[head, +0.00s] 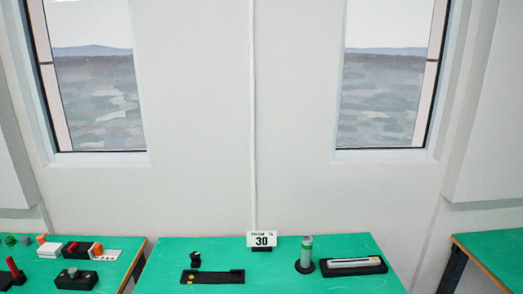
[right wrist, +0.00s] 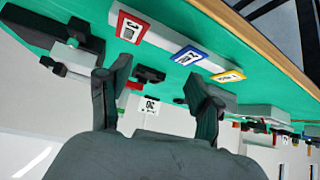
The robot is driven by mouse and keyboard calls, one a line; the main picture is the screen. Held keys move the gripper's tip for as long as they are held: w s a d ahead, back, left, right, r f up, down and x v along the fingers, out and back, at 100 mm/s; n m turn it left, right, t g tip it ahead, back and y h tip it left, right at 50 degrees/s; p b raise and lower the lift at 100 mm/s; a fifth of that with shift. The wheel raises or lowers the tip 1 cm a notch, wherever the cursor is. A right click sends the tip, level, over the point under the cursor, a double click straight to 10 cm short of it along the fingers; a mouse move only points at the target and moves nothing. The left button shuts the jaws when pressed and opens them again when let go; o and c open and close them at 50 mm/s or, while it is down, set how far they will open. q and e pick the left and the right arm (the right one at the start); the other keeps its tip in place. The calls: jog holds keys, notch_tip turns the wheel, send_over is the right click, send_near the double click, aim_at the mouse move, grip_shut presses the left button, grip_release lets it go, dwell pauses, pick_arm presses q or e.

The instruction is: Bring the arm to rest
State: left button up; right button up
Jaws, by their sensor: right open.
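My right gripper (right wrist: 158,88) shows in the right wrist view, with its two dark fingers spread apart and nothing between them. That view is tipped over, with a green tabletop (right wrist: 205,30) in its upper part. The fingers appear against the bench and its items; I cannot tell how far off they are. Neither of my arms shows in the head view, and my left gripper is in neither view.
The middle green bench (head: 200,275) carries a "30" sign (head: 262,239), a black bar (head: 212,276), a grey-green cylinder (head: 306,252) and a black holder (head: 353,267). The left bench (head: 112,278) holds several items. Cards in red (right wrist: 133,27), blue (right wrist: 189,55) and yellow (right wrist: 228,76) frames line a bench.

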jog(key=s+d+f+m+g+h, duration=0.15)
jog(key=s+g, duration=0.35)
jog(key=s, duration=1.2)
notch_tip(320, 180, down, 26)
jog(key=g, duration=0.1)
jog(key=s+d+f+g, duration=0.1)
jog(key=s+d+f, duration=0.2)
jog(key=s+f, duration=1.4)
jog(key=shift+s+f+n+b, duration=0.15)
jog(key=shift+n+b, duration=0.2)
jog(key=shift+n, duration=0.1)
